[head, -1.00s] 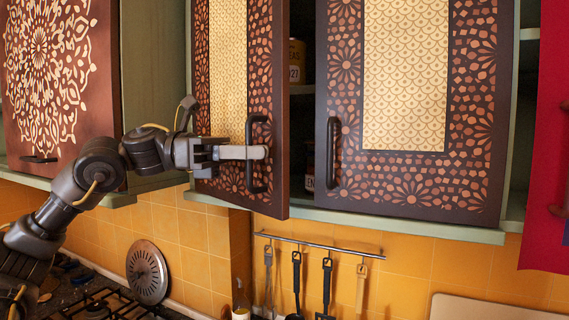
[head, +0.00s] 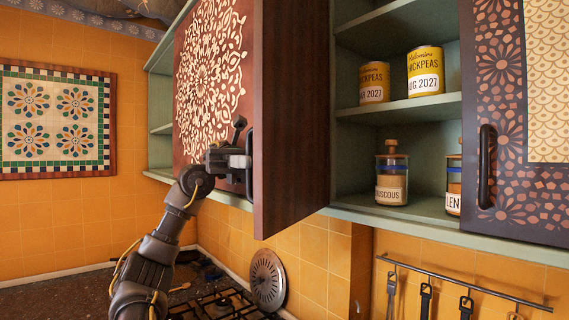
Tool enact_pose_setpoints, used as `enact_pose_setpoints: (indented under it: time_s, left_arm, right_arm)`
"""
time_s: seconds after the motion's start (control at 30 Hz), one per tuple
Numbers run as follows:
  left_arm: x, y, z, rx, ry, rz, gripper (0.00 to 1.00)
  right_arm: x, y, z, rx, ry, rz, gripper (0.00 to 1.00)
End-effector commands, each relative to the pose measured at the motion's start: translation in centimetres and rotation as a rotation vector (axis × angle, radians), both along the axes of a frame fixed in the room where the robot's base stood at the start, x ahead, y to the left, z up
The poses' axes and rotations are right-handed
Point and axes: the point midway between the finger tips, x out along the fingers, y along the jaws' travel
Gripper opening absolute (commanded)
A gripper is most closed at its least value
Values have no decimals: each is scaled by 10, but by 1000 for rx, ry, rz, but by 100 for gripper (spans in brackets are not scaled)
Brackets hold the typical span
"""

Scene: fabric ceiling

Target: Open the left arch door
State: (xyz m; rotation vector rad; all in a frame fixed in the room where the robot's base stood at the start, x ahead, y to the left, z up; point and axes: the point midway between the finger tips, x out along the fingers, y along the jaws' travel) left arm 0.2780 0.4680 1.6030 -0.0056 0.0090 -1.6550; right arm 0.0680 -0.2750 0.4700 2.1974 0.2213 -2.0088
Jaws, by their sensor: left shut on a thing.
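The left arch door (head: 292,120) stands swung wide open in the head view, seen mostly as a plain dark brown panel. Its patterned front is turned away to the left and hidden. Its dark bar handle (head: 249,165) shows at the door's left edge. My left gripper (head: 243,161) is shut on this handle, its arm reaching up from the lower left. The fingertips are partly hidden by the door. My right gripper is out of view.
The opened cabinet's shelves (head: 405,110) hold chickpea cans (head: 425,72) and jars (head: 391,178). The patterned right door (head: 510,130) has a dark handle (head: 486,165). A mandala-patterned door (head: 208,75) is behind my gripper. Below are a stove (head: 215,304) and hanging utensils (head: 425,298).

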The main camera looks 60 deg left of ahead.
Motion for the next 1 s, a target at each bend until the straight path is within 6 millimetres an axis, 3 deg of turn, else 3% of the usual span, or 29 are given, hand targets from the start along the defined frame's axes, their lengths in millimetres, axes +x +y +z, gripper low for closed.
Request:
enact_pose_setpoints:
  time_s: [0.3,0.83,0.87,1.0]
  left_arm:
    - [-10,29,1,-3,1,6,0]
    - [-11,34,1,-4,0,6,0]
    - [-11,34,1,-4,0,6,13]
    - [-11,34,1,-3,1,6,15]
  right_arm:
    - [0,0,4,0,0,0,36]
    - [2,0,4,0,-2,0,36]
    - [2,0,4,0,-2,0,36]
    - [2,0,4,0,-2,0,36]
